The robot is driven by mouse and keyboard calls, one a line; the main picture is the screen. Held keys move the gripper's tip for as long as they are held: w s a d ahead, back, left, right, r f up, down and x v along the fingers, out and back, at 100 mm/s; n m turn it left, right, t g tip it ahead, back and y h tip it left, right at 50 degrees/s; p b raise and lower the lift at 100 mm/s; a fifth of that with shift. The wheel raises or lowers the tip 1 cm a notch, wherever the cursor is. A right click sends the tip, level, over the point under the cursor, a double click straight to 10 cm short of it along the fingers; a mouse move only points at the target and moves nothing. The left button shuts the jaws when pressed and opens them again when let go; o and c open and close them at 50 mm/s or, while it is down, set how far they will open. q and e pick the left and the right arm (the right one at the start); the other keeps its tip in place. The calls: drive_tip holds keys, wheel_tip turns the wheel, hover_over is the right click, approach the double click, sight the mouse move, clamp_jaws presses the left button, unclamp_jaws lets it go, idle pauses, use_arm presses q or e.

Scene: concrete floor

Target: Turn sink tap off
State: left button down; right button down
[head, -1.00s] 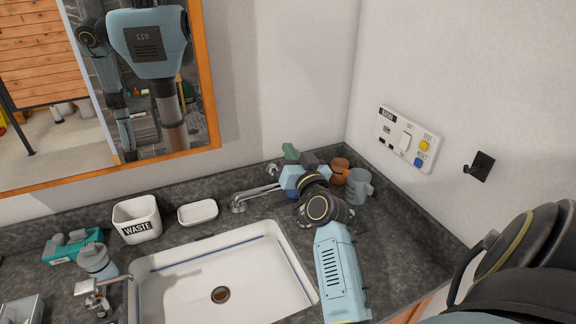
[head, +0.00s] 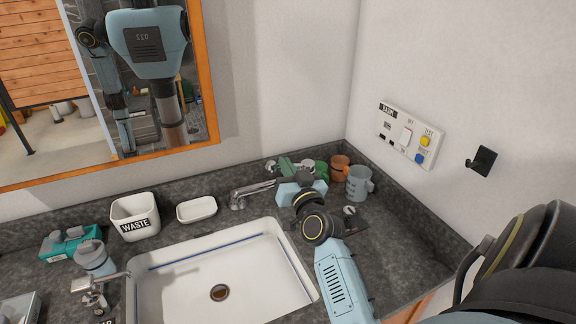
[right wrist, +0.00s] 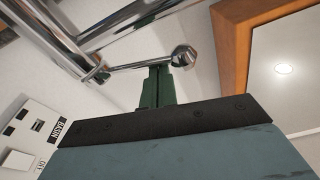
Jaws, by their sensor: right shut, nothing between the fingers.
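The sink tap's chrome spout (head: 255,192) stands at the back right rim of the white basin (head: 225,265), partly hidden by my right gripper. A small chrome knob (head: 270,165) shows behind it near the wall. My right gripper (head: 286,164) is shut and empty among the tap parts. In the right wrist view its green fingers (right wrist: 158,85) are together, just beside or touching the ball end of a thin chrome lever (right wrist: 183,57); I cannot tell which. Thick chrome tubes (right wrist: 120,22) cross above left.
A brown cup (head: 339,167) and a grey mug (head: 358,184) stand close right of my right gripper. A switch panel (head: 410,134) and hook (head: 481,160) are on the right wall.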

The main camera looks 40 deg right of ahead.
drive_tip(key=shift+a+f, duration=0.1)
drive_tip(key=shift+f, duration=0.35)
wheel_tip(320, 180, up, 5)
drive_tip(key=d+p, duration=0.1)
drive_tip(key=p, duration=0.3)
drive_tip(key=b+v, duration=0.2)
drive_tip(key=v, duration=0.7)
drive_tip(key=shift+s, duration=0.35)
drive_tip(key=shift+f, duration=0.15)
